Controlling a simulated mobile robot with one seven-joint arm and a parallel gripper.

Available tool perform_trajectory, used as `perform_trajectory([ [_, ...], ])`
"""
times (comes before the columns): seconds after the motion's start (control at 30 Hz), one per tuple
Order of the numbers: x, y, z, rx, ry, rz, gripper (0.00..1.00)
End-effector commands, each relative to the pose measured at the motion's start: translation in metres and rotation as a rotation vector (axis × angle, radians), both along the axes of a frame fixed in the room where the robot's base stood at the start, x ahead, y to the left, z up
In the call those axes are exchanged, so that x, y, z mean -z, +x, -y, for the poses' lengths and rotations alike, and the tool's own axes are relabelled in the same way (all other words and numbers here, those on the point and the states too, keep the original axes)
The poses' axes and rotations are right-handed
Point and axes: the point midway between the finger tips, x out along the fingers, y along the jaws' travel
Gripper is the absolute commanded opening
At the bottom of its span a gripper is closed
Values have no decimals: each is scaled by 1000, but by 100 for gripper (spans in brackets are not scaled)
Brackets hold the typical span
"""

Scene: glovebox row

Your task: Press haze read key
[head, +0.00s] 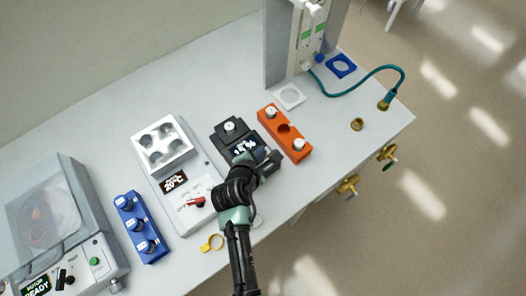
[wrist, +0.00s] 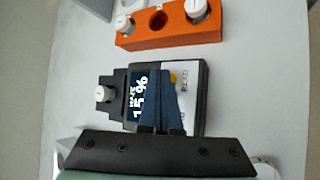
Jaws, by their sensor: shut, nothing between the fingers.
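The haze meter (head: 225,136) is a dark device on the bench, with a lit display reading about 15 % and a white-capped vial in its holder. In the wrist view the haze meter (wrist: 193,68) shows its display (wrist: 138,98), a pale panel and a small yellow key (wrist: 173,78). My gripper (wrist: 162,72) is shut and empty, its blue fingertips over the meter beside the yellow key and partly covering it. I cannot tell whether they touch it. In the head view my gripper (head: 272,160) is at the meter's near end.
An orange rack (head: 284,132) with two capped vials stands right of the meter. A white heater block (head: 180,180) showing 20 °C stands left, then a blue vial rack (head: 141,228) and a centrifuge (head: 45,220). A yellow ring (head: 212,243) lies near the front edge.

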Motion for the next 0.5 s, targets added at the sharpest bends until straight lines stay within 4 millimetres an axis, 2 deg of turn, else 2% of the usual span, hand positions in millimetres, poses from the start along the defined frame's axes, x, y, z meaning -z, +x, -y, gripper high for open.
perform_trajectory([
  [0.27,-1,0,0,0,0,-1,0],
  [0.5,-13,-1,0,1,0,-2,0],
])
